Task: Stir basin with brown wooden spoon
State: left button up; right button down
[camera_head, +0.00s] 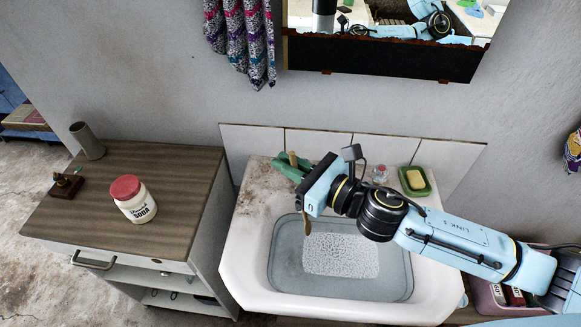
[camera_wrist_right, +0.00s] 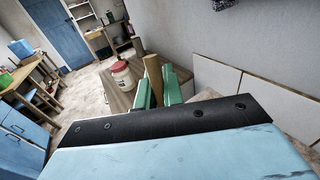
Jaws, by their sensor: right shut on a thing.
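My right gripper (camera_head: 290,167) is over the back left part of the washtrough, its green fingers shut on the brown wooden spoon (camera_head: 307,226). The spoon's handle rises between the fingers in the wrist view (camera_wrist_right: 153,78). Its lower end hangs below the gripper over the back left of the basin (camera_head: 340,297); I cannot tell whether it touches the water. The grey basin sits in the white trough and holds water with a pale patch of foam (camera_head: 342,255). The middle of the spoon is hidden behind the gripper. My left gripper is not in view.
A white soda jar with a red lid (camera_head: 134,200) stands on the wooden cabinet (camera_head: 185,215) to the left, near a grey-green cylinder (camera_head: 88,141). A green soap dish (camera_head: 415,181) and a small clear bottle (camera_head: 380,175) are on the trough's back ledge. A mirror (camera_head: 385,55) hangs above.

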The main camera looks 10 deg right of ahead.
jog(key=n+g+y, duration=0.1)
jog(key=n+g+y+b, duration=0.2)
jog(key=g+b, duration=0.2)
jog(key=b, duration=0.2)
send_over(310, 227)
jog(key=w+x, duration=0.1)
jog(key=x, duration=0.2)
notch_tip(310, 227, down, 11)
jog(key=f+b, duration=0.2)
jog(key=b, duration=0.1)
jog(key=s+d+f+b, duration=0.1)
jog(key=f, duration=0.1)
jog(key=shift+s+d+f, duration=0.1)
jog(key=shift+s+d+f+y+b, duration=0.15)
jog(key=shift+f+y+b, duration=0.15)
jog(key=shift+f+b, duration=0.35)
jog(key=shift+d+f+n+b, duration=0.15)
jog(key=shift+f+n+b, duration=0.15)
jog(key=shift+f+b, duration=0.35)
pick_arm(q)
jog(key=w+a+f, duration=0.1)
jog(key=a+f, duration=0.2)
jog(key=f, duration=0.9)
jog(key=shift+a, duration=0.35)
pick_arm(e)
jog(key=shift+r, duration=0.1)
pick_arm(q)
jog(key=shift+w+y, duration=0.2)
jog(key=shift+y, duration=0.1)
